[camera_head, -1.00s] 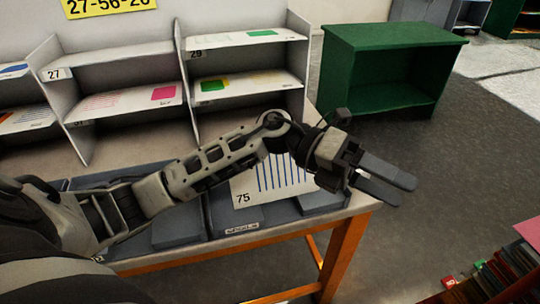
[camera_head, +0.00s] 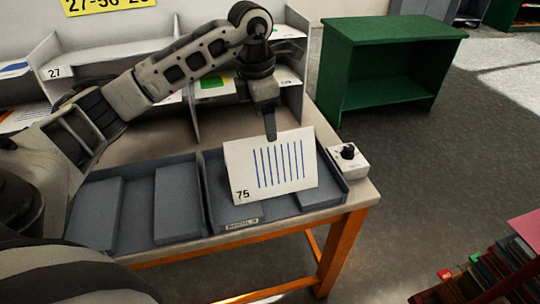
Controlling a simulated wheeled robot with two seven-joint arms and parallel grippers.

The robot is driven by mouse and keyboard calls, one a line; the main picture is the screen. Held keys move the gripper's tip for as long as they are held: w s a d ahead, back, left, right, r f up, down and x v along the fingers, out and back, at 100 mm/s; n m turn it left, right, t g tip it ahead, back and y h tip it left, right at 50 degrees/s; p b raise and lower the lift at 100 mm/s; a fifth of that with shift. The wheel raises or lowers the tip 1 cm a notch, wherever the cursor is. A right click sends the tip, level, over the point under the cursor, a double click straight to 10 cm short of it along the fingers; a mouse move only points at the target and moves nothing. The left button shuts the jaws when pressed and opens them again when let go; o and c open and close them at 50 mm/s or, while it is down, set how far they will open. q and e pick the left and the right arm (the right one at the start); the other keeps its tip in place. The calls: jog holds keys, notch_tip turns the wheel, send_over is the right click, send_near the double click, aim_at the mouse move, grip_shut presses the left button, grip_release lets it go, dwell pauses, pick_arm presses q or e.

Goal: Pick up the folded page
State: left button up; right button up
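The folded page (camera_head: 270,167) is white with blue vertical stripes and the number 75. It stands tilted like a tent in the right-hand grey tray (camera_head: 213,196) on the table. My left gripper (camera_head: 270,136) points down from above, its tip overlapping the page's top edge in the picture. The fingers line up edge-on, so I cannot tell whether they are open or shut, or whether they touch the page. My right gripper is not in view.
A white box with a black knob (camera_head: 349,162) sits right of the tray. Another grey tray (camera_head: 146,200) with two grey blocks is at left. White shelves (camera_head: 165,52) with cards stand behind. A green cabinet (camera_head: 338,75) stands beyond the table's right end.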

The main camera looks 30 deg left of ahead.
aim_at(270, 157)
pick_arm(q)
notch_tip(270, 157, down, 7)
jog(key=w+p, duration=0.1)
jog(key=shift+d, duration=0.25)
jog(key=shift+w, duration=0.1)
jog(key=c, duration=1.3)
